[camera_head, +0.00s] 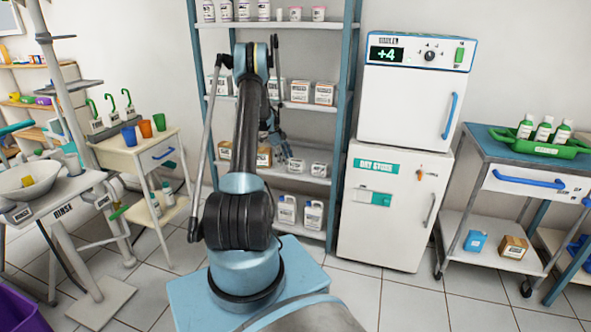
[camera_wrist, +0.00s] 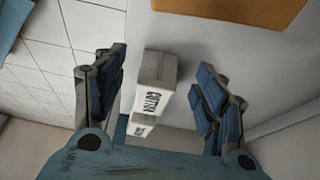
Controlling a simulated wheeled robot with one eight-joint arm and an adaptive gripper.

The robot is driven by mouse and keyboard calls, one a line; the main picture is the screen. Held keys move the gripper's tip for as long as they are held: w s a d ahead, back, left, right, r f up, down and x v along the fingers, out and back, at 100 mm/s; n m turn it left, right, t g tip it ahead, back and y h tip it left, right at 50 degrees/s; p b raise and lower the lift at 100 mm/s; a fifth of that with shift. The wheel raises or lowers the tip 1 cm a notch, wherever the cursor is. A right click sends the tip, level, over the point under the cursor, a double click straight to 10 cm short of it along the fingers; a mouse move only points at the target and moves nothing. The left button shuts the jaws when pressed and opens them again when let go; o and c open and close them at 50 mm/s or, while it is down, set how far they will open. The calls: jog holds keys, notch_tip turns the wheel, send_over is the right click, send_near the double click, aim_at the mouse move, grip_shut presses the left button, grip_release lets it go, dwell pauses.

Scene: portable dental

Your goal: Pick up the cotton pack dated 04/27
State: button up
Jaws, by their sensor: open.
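Two small white packs stand on a lower shelf in the head view, one nearer my gripper (camera_head: 296,165) and one to its right (camera_head: 318,169). In the wrist view a white cotton pack (camera_wrist: 155,72) with dark lettering stands between my open fingers, and a second white pack (camera_wrist: 141,126) shows just below it in the picture. My gripper (camera_wrist: 160,80) is open, with one blue finger on each side of the nearer pack and visible gaps on both sides. I cannot read a date on either pack.
White jugs (camera_head: 313,214) stand on the shelf below and boxes (camera_head: 324,93) on the shelf above. The blue shelf post (camera_head: 344,130) and the white fridge (camera_head: 388,210) stand to the right. A brown surface (camera_wrist: 235,8) edges the wrist view.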

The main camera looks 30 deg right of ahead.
aim_at(295, 161)
jog(key=shift+s+d, duration=0.55)
jog(key=shift+s, duration=0.05)
jog(key=s+d, duration=0.2)
jog(key=shift+s+d+f, duration=0.2)
jog(key=shift+s+d, duration=0.05)
jog(key=shift+s, duration=0.1)
jog(key=shift+x, duration=1.25)
jog(key=shift+w, duration=0.1)
jog(key=c, duration=1.1)
